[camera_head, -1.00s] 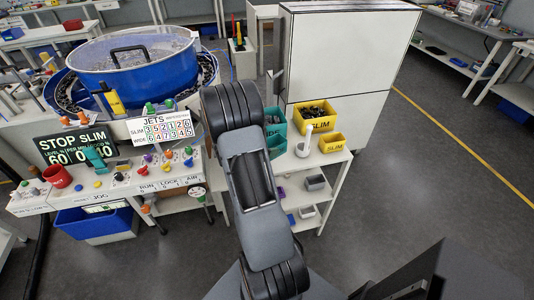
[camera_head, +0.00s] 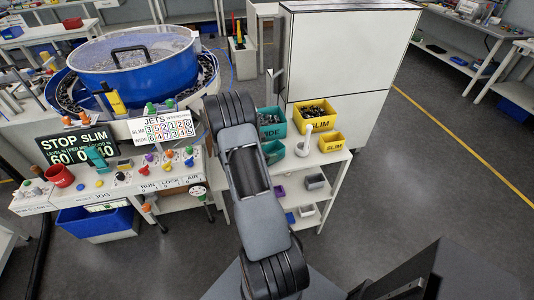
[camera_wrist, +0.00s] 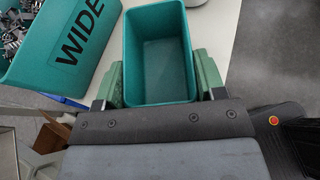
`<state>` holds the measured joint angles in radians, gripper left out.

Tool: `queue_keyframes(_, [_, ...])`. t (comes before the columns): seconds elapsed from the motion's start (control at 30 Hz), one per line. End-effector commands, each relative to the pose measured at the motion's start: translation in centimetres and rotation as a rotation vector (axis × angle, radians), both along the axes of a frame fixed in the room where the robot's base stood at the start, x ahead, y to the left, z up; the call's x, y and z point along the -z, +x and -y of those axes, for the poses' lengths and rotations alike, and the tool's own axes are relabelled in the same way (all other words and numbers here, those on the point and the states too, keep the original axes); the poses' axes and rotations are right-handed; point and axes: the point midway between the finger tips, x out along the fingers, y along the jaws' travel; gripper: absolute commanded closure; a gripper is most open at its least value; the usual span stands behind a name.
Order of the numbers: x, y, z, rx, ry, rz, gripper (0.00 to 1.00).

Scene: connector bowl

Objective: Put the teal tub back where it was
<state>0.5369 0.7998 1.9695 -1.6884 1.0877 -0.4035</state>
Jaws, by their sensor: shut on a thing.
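The small teal tub (camera_wrist: 158,72) is empty and upright between the green-padded fingers of my gripper (camera_wrist: 161,82) in the wrist view. The gripper is shut on it, one finger against each side. In the head view the tub (camera_head: 273,151) shows partly past my arm, at the left front part of the white shelf top (camera_head: 304,165). My arm hides its left part and the gripper there. I cannot tell whether its base touches the shelf top.
A larger teal WIDE bin (camera_wrist: 62,45) full of small parts stands close left of the tub; it is behind it in the head view (camera_head: 271,130). Two yellow SLIM bins (camera_head: 315,124) (camera_head: 332,142) and a white upright object (camera_head: 304,146) stand to the right.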

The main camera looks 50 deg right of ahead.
Motion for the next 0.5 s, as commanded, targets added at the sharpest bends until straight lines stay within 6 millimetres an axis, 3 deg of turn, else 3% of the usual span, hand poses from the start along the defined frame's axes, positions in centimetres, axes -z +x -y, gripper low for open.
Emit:
queue_keyframes(0.13, [0.49,-0.01,-0.01,0.000,0.000,0.000,0.61])
queue_keyframes(0.17, [0.38,-0.01,0.00,0.000,0.000,0.000,0.35])
queue_keyframes(0.4, [0.30,-0.02,-0.01,0.000,0.000,0.000,0.12])
queue_keyframes(0.5, [0.30,-0.02,-0.01,0.001,0.000,0.000,0.11])
